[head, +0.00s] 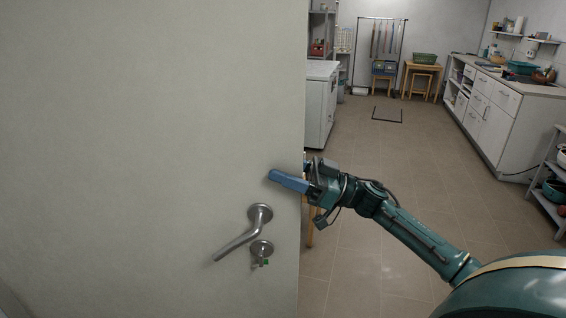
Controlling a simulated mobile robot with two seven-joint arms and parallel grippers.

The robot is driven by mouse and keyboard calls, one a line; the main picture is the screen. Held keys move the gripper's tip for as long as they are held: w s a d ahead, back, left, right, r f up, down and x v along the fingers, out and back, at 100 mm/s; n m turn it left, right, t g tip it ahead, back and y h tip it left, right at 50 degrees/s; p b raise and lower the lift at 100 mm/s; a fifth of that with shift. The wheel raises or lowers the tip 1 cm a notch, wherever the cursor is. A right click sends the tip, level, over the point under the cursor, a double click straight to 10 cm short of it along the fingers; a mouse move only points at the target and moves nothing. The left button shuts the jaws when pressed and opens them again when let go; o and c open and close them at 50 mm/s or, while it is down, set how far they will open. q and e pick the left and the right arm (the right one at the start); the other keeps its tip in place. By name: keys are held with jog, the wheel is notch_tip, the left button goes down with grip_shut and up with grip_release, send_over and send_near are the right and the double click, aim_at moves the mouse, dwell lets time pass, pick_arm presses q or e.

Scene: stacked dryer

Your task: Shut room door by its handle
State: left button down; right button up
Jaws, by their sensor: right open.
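The room door (140,120) is a large pale grey-green panel filling the left half of the head view. Its free edge runs down the middle of the picture, with the room showing past it. The metal lever handle (240,238) sits near this edge and slants down to the left. A lock with a small key (261,252) is just below it. My right gripper (280,180) is open, above and slightly right of the handle, by the door's edge. One blue finger shows in front of the door face. I cannot tell whether it touches the door. My left gripper is out of view.
White cabinets with a counter (510,100) line the right wall, and a shelf rack (550,190) stands at the right edge. A white unit (320,105) stands behind the door.

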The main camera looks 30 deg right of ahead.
jog(key=shift+w+a+r, duration=0.1)
jog(key=shift+a, duration=0.05)
grip_shut()
dwell(0.7)
